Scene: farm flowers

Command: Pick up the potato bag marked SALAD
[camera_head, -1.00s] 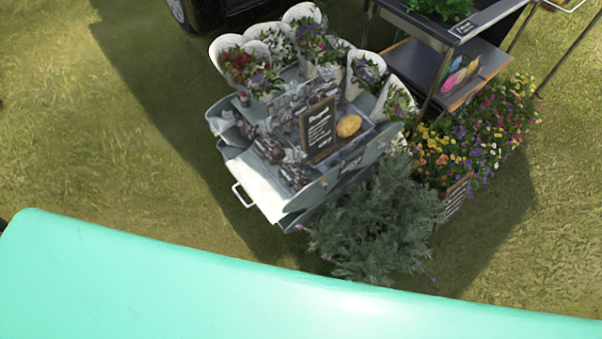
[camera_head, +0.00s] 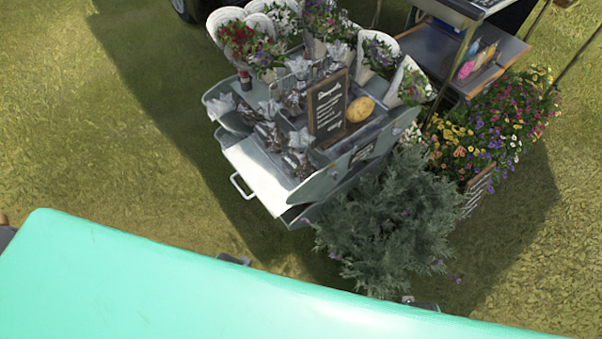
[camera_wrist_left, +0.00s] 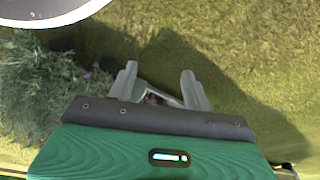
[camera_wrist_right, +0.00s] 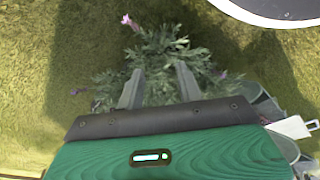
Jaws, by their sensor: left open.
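Several clear bags with dark contents (camera_head: 268,134) lie in the left trays of a grey metal flower cart (camera_head: 335,184). Their labels are too small to read, so I cannot tell which is marked SALAD. A yellow potato (camera_head: 360,109) sits beside a dark chalkboard sign (camera_head: 327,107) on the cart. My left gripper (camera_wrist_left: 158,76) is open and empty over the grass, with part of the cart far below between its fingers. My right gripper (camera_wrist_right: 159,74) is open and empty above the grey-green bush. In the head view, my teal body hides most of both grippers.
Wrapped bouquets (camera_head: 240,42) stand at the cart's back. A white handle (camera_head: 240,186) sticks out at its left. A bushy plant (camera_head: 385,220) stands at its front, and a flower crate (camera_head: 478,190) at the right. Grass on the left is clear.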

